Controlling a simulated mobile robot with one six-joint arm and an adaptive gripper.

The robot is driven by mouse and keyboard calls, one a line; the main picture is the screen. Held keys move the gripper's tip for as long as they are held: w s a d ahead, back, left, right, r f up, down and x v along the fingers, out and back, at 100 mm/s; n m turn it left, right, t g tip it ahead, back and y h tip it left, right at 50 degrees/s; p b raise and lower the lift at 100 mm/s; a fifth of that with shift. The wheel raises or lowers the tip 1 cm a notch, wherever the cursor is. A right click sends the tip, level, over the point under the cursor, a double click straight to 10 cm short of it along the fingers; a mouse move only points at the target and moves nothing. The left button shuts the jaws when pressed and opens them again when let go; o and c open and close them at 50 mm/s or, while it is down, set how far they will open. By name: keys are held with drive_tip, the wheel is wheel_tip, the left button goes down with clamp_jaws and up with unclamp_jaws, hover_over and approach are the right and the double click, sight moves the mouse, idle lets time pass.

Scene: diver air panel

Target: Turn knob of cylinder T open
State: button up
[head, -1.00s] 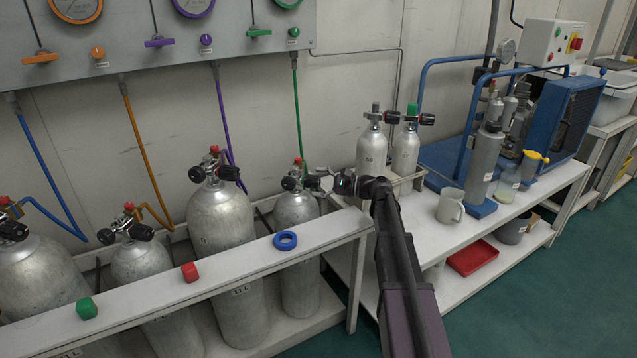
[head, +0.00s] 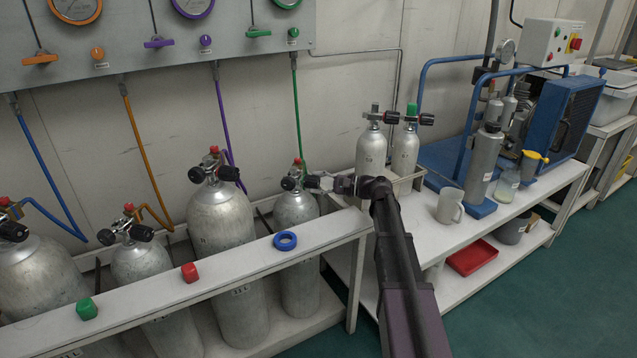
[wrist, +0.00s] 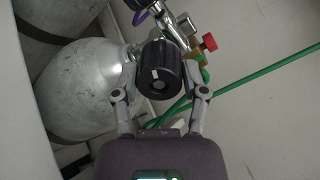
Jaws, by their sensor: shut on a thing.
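The silver cylinder (head: 297,214) at the right end of the rack has a valve with a red-capped fitting and the green hose. I cannot read a letter T on it. Its black ribbed valve knob (wrist: 158,72), with a white mark on its end face, faces my wrist camera. My gripper (head: 325,183) reaches the knob from the right; in the wrist view its two fingers (wrist: 162,82) lie on either side of the knob, shut on it. The cylinder's silver body (wrist: 85,90) also shows in the wrist view.
Several other cylinders stand to the left, including a taller one (head: 222,225) nearby. A blue ring (head: 285,241), a red cap (head: 190,272) and a green cap (head: 87,306) rest on the front rail (head: 235,275). The green hose (head: 297,105) hangs behind the valve.

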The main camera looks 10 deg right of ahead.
drive_tip(key=shift+w+a+n, duration=0.1)
drive_tip(key=shift+n, duration=0.6)
drive_tip(key=o, duration=1.2)
drive_tip(key=shift+c, duration=0.2)
drive_tip(key=v, duration=0.7)
drive_tip(key=shift+d, duration=0.25)
